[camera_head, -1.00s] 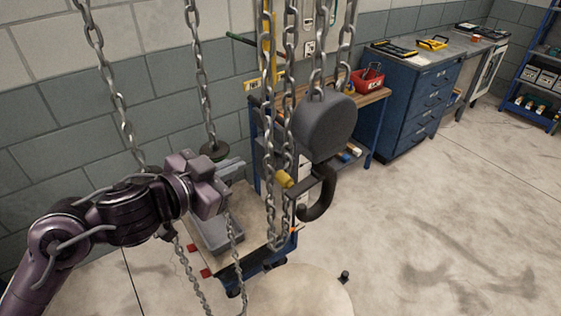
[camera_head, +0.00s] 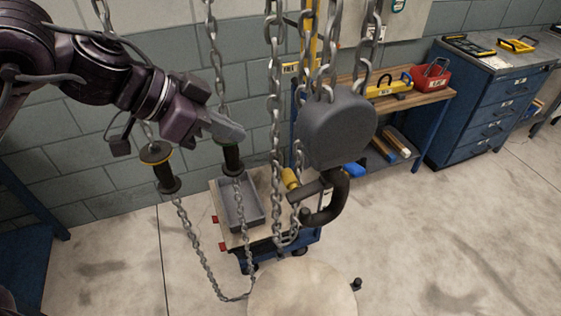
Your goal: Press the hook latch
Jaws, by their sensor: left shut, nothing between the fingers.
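The dark grey hook block (camera_head: 337,128) hangs on chains near the middle of the head view. Its black hook (camera_head: 335,203) curves below it. The hook latch (camera_head: 308,189) is a dark bar across the hook's mouth, with a yellow piece (camera_head: 290,178) at its left. My left gripper (camera_head: 238,134) is shut and empty, left of the hook block and apart from it, higher in the picture than the latch. My right gripper is not in view.
Several chains hang around the hook; two carry black handles (camera_head: 160,168). Below is a cart (camera_head: 232,238) with a grey tray (camera_head: 255,212). A workbench (camera_head: 425,97) and a blue cabinet (camera_head: 478,110) stand at the back right. The floor at right is clear.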

